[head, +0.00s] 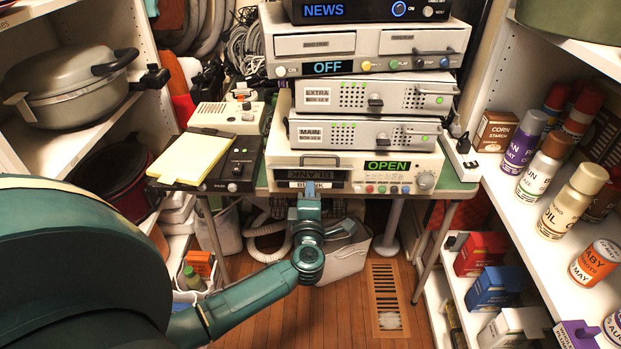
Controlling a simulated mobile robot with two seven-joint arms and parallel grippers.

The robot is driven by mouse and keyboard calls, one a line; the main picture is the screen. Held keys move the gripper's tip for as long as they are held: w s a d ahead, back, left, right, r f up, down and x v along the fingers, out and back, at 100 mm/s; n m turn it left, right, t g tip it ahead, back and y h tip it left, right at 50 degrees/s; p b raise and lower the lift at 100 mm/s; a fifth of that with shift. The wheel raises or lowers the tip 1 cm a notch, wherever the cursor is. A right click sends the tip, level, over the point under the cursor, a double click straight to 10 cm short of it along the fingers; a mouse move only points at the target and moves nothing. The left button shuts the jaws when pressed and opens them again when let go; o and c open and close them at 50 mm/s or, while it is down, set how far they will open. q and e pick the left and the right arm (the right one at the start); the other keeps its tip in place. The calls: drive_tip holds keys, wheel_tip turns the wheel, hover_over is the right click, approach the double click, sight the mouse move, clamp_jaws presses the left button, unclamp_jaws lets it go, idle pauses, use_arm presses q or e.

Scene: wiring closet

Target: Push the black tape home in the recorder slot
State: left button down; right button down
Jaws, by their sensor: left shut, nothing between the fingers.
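The recorder (398,178) is the cream unit at the bottom of the stack on the small table, with a green OPEN display and a row of coloured buttons. The black tape (312,175) shows in the slot at the recorder's left, its label upside down. How deep it sits is hard to tell. My left gripper (309,188) is shut and empty, just in front of the slot's lower edge. Its tip overlaps the label strip below the tape; I cannot tell whether it touches. My right gripper is not in view.
Two grey units marked EXTRA (375,93) and MAIN (362,132) lie on the recorder, under a deck showing OFF (367,48). A yellow notepad (190,157) is left of it. Shelves with a pot (68,85) and spray cans (524,140) flank the table.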

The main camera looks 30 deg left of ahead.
use_arm(q)
drive_tip(key=shift+w+a, duration=0.2)
drive_tip(key=shift+w, duration=0.1)
drive_tip(key=p+v, duration=0.2)
drive_tip(key=v, duration=0.4)
idle(0.5)
